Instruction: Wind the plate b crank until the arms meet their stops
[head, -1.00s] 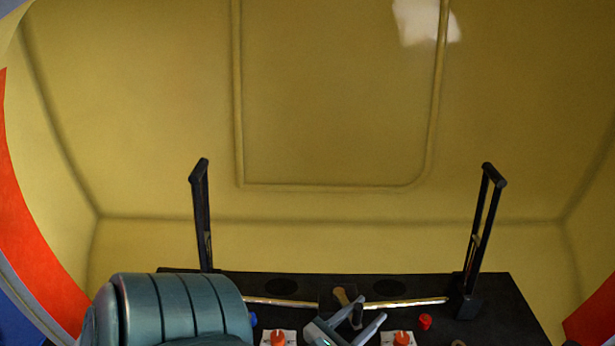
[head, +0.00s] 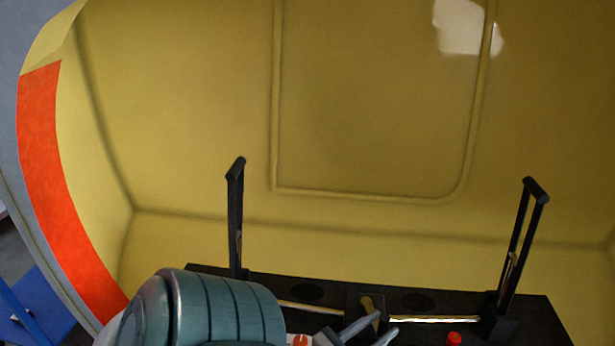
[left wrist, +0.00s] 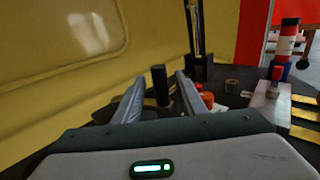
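A black plate (head: 560,322) carries two upright black arms, the left one (head: 236,215) and the right one (head: 522,245). Thin metal rods run from a central black block (head: 352,304) towards the arm bases. A brass-coloured crank piece (head: 368,304) shows at the block. My left gripper (head: 386,324) is just in front of the block, its fingers apart. In the left wrist view, a black upright crank knob (left wrist: 160,84) shows between the open fingers; I cannot tell whether they touch it. My right gripper is not in view.
A red knob (head: 454,338) sits on the plate, right of my gripper. An orange knob (head: 300,340) is partly hidden by my left arm. The yellow nosecone wall (head: 370,120) rises behind. A red-and-white cylinder (left wrist: 287,42) stands at right in the left wrist view.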

